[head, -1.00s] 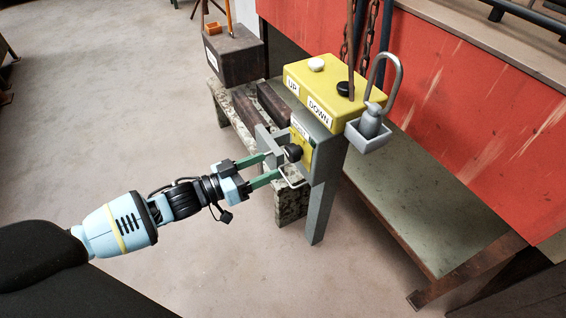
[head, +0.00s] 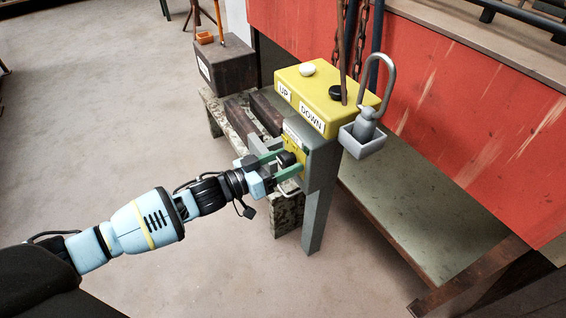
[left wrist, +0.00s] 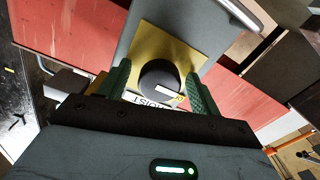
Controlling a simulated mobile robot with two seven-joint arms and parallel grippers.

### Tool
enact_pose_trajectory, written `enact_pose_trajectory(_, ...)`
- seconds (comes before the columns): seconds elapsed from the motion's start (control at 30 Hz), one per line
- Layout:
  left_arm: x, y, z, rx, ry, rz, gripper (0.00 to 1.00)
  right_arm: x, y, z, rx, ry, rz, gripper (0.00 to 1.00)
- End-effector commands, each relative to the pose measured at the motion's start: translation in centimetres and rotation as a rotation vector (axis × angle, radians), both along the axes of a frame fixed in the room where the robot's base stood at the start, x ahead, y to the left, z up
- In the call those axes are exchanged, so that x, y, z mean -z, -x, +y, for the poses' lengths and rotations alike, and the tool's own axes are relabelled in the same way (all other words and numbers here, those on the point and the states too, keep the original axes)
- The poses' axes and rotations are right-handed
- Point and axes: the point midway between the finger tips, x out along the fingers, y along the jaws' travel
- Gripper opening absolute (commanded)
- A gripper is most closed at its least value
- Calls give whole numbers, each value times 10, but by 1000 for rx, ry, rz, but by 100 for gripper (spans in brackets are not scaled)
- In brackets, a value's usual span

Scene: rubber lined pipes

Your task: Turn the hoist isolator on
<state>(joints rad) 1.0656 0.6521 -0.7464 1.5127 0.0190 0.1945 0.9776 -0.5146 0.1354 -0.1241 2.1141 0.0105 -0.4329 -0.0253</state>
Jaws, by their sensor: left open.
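The hoist isolator is a black round knob (head: 287,158) on a yellow plate (head: 299,141), fixed to a grey upright post (head: 319,200). In the left wrist view the black knob (left wrist: 160,82) has a white mark, and the yellow plate (left wrist: 165,48) carries a partly hidden HOIST label. My left gripper (head: 283,163) is open, with its green fingers on either side of the knob. In the left wrist view the fingers (left wrist: 160,88) flank the knob; I cannot tell whether they touch it. My right gripper is out of view.
A yellow UP/DOWN control box (head: 318,88) tops the post. A grey holder (head: 362,143) with a padlock-like shackle hangs at its right. A dark box (head: 222,70) and bench stand behind left; a low metal table (head: 420,205) stands right. Floor at left is clear.

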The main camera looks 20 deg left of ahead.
Motion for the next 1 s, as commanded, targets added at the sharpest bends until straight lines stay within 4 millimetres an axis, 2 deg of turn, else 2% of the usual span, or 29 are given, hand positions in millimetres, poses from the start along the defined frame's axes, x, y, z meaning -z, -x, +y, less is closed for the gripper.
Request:
enact_pose_trajectory(0.2,-1,0,0,0,-1,-1,64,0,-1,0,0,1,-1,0)
enact_pose_trajectory(0.23,-1,0,0,0,-1,-1,61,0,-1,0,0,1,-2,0)
enact_pose_trajectory(0.57,0,0,0,0,-1,-1,19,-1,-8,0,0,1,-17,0)
enact_pose_trajectory(1.0,-1,0,0,0,-84,-67,19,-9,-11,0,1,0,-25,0)
